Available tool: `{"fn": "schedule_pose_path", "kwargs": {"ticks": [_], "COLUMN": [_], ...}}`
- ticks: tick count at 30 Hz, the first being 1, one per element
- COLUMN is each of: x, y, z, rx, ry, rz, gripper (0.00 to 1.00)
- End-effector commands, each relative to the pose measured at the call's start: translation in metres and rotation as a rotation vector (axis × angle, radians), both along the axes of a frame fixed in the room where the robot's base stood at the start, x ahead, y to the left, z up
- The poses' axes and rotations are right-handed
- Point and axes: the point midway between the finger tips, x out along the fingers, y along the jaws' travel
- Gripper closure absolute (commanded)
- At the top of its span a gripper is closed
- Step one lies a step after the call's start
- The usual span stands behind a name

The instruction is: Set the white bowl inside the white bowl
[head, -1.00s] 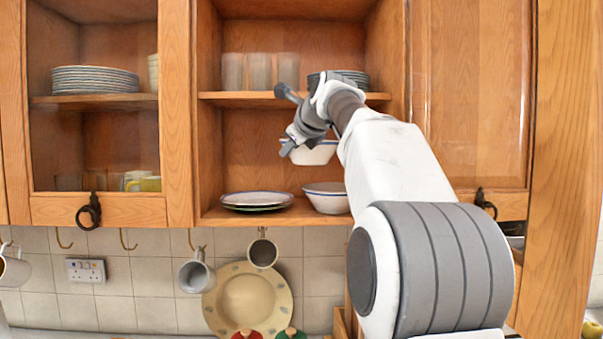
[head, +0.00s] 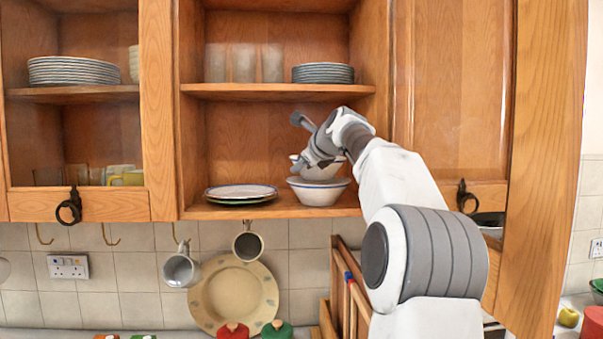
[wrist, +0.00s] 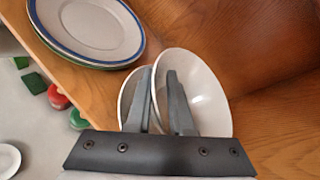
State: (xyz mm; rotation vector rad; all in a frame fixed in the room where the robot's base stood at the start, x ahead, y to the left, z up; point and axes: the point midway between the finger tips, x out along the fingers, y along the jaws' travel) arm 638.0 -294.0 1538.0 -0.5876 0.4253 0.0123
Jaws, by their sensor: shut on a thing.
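My gripper (head: 308,163) is shut on the rim of a white bowl (head: 325,171) at the cabinet's lower shelf. The held bowl also shows in the wrist view (wrist: 207,85), with its rim between the two fingers (wrist: 158,100). The other white bowl (head: 318,193), with a thin dark line at its rim, stands upright on the lower shelf. It shows partly behind the held bowl in the wrist view (wrist: 129,94). The held bowl is over the lower bowl's mouth, its base hidden behind the rim. I cannot tell whether they touch.
Stacked plates (head: 241,191) lie just left of the bowls on the lower shelf (head: 270,208). The upper shelf (head: 250,91) above holds glasses (head: 243,63) and a plate stack (head: 323,73). The cabinet's right side wall is close by. Mugs hang below.

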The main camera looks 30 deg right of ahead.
Motion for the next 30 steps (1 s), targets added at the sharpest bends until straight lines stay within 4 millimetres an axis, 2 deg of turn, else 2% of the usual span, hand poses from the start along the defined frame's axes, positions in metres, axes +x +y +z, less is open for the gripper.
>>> {"fn": "schedule_pose_path", "kwargs": {"ticks": [26, 27, 30], "x": [0.001, 0.001, 0.001], "y": [-0.003, -0.003, -0.003], "z": [-0.017, -0.018, -0.018], "rx": [-0.001, 0.001, 0.001], "ry": [-0.003, 0.000, 0.000], "rz": [0.000, 0.000, 0.000], "gripper": [1.00, 0.73, 0.55]}}
